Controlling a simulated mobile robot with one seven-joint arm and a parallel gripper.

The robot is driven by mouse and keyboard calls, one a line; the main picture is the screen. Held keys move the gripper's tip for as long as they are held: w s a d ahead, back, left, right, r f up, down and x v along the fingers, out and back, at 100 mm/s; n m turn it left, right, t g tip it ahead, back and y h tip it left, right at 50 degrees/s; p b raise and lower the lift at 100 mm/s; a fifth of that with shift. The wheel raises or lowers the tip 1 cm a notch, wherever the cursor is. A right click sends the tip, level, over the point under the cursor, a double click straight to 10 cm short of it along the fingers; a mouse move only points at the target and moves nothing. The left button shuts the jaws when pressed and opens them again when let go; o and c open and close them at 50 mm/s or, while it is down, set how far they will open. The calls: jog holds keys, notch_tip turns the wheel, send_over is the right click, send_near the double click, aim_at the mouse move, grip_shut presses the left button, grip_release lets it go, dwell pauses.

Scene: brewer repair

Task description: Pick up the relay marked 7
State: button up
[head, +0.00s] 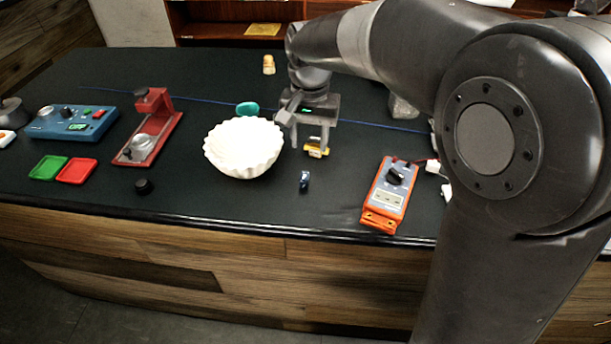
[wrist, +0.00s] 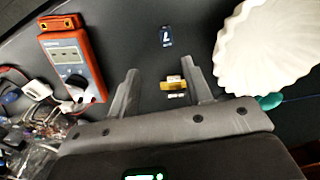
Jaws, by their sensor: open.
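A small dark blue relay (wrist: 166,36) with a white mark that looks like a 7 lies on the black table. In the head view this relay (head: 305,180) is near the front edge, right of the white bowl. My gripper (wrist: 160,68) is open, its fingers pointing towards the relay but short of it in the wrist view. A small yellow part (wrist: 174,84) shows between the fingers in the wrist view, with no clear grip on it. In the head view my gripper (head: 310,147) is over that yellow part (head: 316,153), behind the relay.
A white fluted bowl (head: 243,148) stands left of my gripper. An orange meter (head: 387,194) with leads is at the right. A red stand (head: 150,130), a blue box (head: 70,122), green and red trays and a black knob are further left.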

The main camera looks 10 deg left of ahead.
send_over(305, 175)
jog(key=f, duration=0.5)
jog(key=shift+s+d+f, duration=0.2)
jog(key=shift+d, duration=0.05)
jog(key=f, duration=0.5)
jog(key=shift+w+a+f, duration=0.2)
jog(key=shift+a+f, duration=0.1)
jog(key=shift+f, duration=0.05)
grip_shut()
